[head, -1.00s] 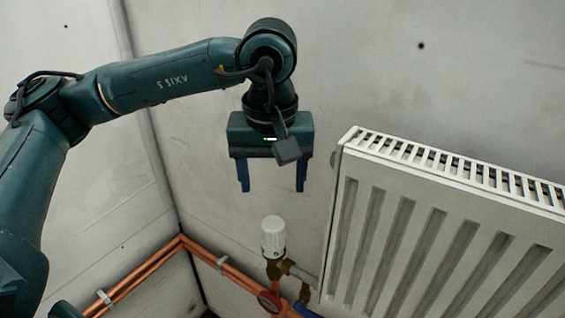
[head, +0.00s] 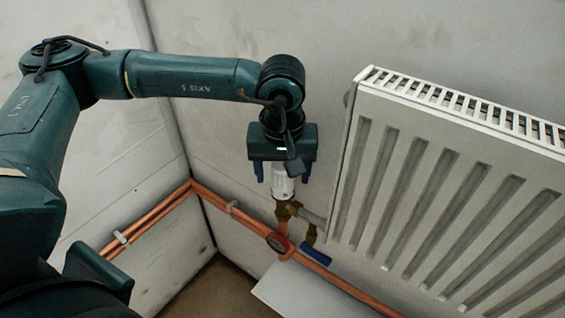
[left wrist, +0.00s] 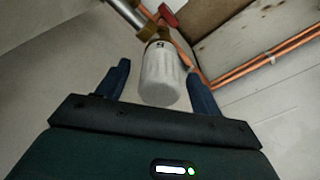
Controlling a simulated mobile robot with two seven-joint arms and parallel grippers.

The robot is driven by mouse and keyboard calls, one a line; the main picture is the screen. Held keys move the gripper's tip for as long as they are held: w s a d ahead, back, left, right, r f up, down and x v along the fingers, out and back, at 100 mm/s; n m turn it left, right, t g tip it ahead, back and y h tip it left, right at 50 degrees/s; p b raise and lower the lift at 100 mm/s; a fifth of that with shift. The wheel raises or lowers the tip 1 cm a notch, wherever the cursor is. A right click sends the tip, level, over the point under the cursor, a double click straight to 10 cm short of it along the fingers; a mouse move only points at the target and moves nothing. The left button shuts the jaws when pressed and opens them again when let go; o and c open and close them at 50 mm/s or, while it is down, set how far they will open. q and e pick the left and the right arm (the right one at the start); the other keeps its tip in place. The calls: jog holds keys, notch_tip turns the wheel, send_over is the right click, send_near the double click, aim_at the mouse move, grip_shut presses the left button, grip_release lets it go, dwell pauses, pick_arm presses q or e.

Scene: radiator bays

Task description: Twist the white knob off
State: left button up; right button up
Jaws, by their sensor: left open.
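The white knob (head: 283,183) stands upright on a brass valve (head: 286,210) beside the radiator's left end. My left gripper (head: 282,176) points down from above it, with its blue fingers open on either side of the knob's upper part. In the left wrist view the white knob (left wrist: 159,76) lies between the two fingers of the left gripper (left wrist: 160,84), with gaps visible on both sides. The knob's top is hidden by the gripper body in the head view. My right gripper is not in view.
A white radiator (head: 430,190) stands close to the right of the gripper. Copper pipes (head: 150,216) run along the walls at lower left and below the valve. The wall is close behind.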

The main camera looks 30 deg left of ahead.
pick_arm(q)
jog(key=c, duration=1.1)
jog(key=shift+c, duration=0.2)
jog(key=shift+f+b, duration=0.15)
jog(key=shift+b, duration=0.2)
jog(key=shift+f, duration=0.1)
jog(key=shift+f+n+b, duration=0.1)
jog(key=shift+n+b, duration=0.3)
jog(key=shift+n, duration=0.1)
jog(key=shift+n+b, duration=0.3)
jog(key=shift+n, duration=0.4)
jog(key=n, duration=0.2)
jog(key=shift+n+y+b, duration=0.3)
jog(key=shift+n+b, duration=0.05)
jog(key=shift+n, duration=0.05)
jog(key=shift+s+a, duration=0.1)
